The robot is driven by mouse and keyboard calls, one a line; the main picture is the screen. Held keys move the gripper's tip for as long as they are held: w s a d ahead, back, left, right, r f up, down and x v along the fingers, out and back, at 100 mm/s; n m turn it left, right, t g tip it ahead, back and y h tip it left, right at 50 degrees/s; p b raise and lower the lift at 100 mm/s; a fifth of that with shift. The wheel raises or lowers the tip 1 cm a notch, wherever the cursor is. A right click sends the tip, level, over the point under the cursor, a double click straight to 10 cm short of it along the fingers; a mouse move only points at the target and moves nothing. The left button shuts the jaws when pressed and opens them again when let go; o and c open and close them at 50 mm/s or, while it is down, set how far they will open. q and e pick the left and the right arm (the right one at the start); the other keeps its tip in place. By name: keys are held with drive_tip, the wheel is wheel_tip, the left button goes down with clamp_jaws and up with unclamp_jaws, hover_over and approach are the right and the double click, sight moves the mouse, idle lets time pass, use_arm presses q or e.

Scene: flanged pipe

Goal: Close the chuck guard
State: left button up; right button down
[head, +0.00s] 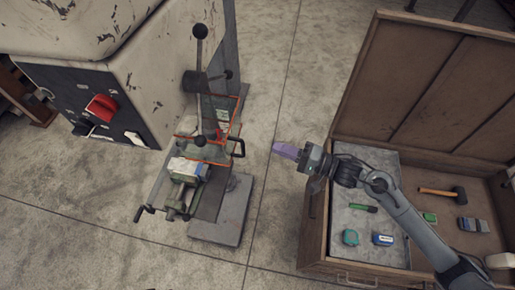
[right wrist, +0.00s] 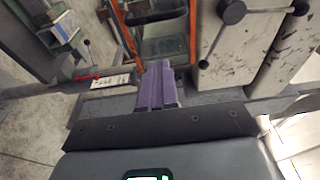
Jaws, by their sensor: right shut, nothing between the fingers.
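The chuck guard is a clear panel in an orange frame (head: 236,119) on the drill press, with a black handle (head: 241,147) on its right side. In the right wrist view the orange frame (right wrist: 122,33) and the dark handle (right wrist: 152,17) lie beyond my fingers. My right gripper (head: 286,151) has purple fingers, shut and empty. It is to the right of the handle, apart from it in the head view. How far the guard is swung is hard to tell. My left gripper is not in view.
The press has a lever with black knobs (head: 201,31), and a vise (head: 184,184) stands below the guard. A grey machine with a red switch (head: 102,107) is at left. An open wooden chest (head: 312,228) with tools is at right. Bare floor lies between press and chest.

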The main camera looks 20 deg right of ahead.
drive_tip(key=w+a+p, duration=0.1)
drive_tip(key=w+a, duration=0.1)
drive_tip(key=a, duration=0.4)
drive_tip(key=shift+w+a, duration=0.3)
drive_tip(key=shift+a, duration=0.1)
